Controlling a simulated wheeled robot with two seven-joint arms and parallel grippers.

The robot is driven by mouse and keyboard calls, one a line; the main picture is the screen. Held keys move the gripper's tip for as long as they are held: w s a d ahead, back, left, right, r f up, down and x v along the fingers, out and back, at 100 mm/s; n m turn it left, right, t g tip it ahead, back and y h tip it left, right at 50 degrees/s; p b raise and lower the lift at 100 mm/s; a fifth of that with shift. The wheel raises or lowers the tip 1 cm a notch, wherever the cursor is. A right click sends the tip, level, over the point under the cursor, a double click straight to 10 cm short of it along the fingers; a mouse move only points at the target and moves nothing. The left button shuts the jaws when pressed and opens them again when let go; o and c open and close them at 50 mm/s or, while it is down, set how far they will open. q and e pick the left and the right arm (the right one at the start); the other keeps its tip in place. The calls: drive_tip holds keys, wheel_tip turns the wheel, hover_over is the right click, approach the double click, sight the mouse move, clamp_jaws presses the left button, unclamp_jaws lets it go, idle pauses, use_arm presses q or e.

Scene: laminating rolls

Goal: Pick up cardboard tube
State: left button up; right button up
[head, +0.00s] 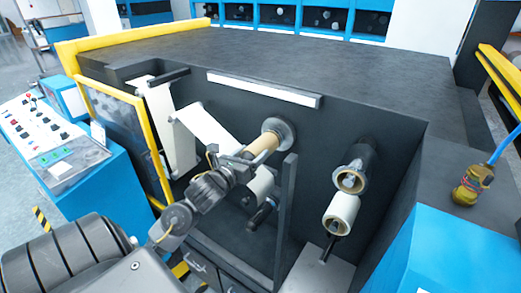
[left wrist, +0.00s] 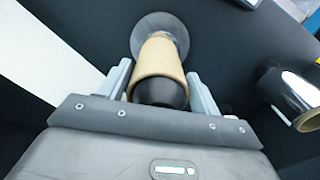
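The tan cardboard tube (head: 263,145) sits on a spindle with a round grey flange on the dark machine face. In the left wrist view the tube (left wrist: 158,57) points toward the camera, with the dark spindle end in its mouth. My left gripper (head: 240,161) is at the tube's near end. Its two fingers (left wrist: 158,75) stand on either side of the tube, with thin gaps seeming to show, so it looks open around it. My right gripper is in neither view.
Two more rolls on spindles, a shiny one (head: 352,178) and a white one (head: 341,213), are to the right. A white web (head: 203,128) runs left of the tube. A dark upright post (head: 286,215) stands close right of my left gripper. A yellow-framed guard (head: 150,150) stands left.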

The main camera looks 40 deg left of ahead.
use_arm(q)
drive_tip(key=c, duration=0.6)
drive_tip(key=shift+o, duration=0.2)
drive_tip(key=shift+b, duration=0.6)
drive_tip(key=s+d+p, duration=0.2)
drive_tip(key=s+p, duration=0.5)
drive_tip(key=s, duration=1.1)
drive_tip(key=shift+r, duration=0.15)
